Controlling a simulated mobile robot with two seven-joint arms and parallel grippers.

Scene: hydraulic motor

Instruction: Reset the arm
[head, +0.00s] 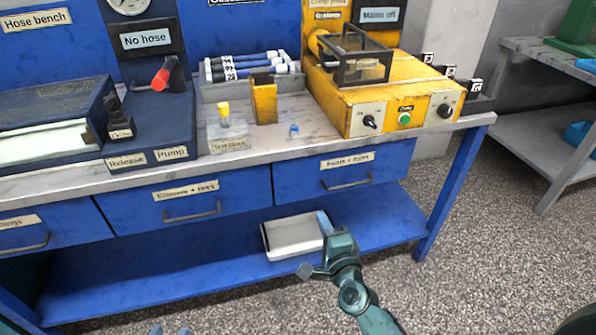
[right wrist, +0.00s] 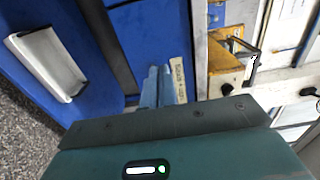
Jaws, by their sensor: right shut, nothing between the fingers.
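My right gripper (head: 323,222) is in front of the blue bench, below the drawers and near the white tray on the lower shelf. In the right wrist view, its blue fingers (right wrist: 156,86) are together with nothing between them. My left gripper (head: 171,331) shows only as two blue fingertips at the bottom edge of the head view. The tips are apart, with nothing visible between them, and the rest is out of frame.
The white tray (head: 285,240) lies on the lower shelf (head: 180,268). A grey side table (head: 550,65) stands right. Speckled floor (head: 490,250) is open in front.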

